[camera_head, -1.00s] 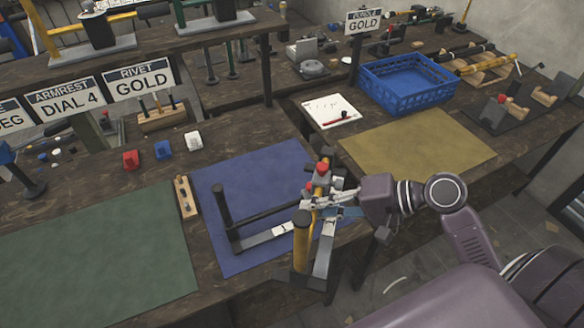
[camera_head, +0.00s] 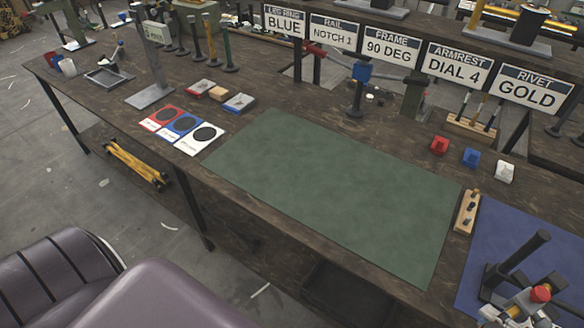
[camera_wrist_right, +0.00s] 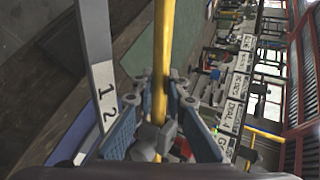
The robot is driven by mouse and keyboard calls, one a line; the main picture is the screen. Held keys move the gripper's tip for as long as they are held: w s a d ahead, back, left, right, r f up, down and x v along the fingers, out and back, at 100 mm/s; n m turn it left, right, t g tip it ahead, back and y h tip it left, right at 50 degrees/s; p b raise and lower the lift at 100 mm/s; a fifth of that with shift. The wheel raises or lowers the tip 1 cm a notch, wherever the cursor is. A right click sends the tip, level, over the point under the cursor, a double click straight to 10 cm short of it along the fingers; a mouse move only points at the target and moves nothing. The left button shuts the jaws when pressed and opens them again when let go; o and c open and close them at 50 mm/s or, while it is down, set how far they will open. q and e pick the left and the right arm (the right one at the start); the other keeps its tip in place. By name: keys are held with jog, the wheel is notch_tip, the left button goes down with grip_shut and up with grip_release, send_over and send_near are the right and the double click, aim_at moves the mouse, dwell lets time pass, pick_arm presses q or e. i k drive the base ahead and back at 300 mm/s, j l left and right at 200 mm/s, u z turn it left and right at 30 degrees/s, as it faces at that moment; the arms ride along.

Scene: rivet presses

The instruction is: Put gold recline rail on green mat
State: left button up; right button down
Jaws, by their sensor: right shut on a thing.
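The green mat (camera_head: 340,190) lies bare on the table in the middle of the head view. My right gripper (camera_head: 525,312) is at the bottom right corner of that view, over the blue mat and right of the green mat. In the right wrist view my right gripper (camera_wrist_right: 160,112) is shut on the gold recline rail (camera_wrist_right: 163,45), a straight yellow-gold tube between its fingers. A grey bar (camera_wrist_right: 101,75) marked 1 and 2 shows beside the tube. In the head view the gold tube is not visible. My left gripper is not in view.
A dark post-and-bar part (camera_head: 522,252) is beside my right gripper. The blue mat (camera_head: 480,235) and a small wooden peg block (camera_head: 467,212) lie right of the green mat. Red, blue and white blocks (camera_head: 471,158) sit behind. Colored cards (camera_head: 183,126) lie to its left.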

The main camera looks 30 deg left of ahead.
aim_at(331, 170)
jog(key=j+u, duration=0.15)
jog(key=j, duration=0.8)
jog(key=j+u, duration=0.1)
jog(key=j, duration=0.85)
jog(key=i+j+u, duration=0.15)
jog(key=j, duration=0.8)
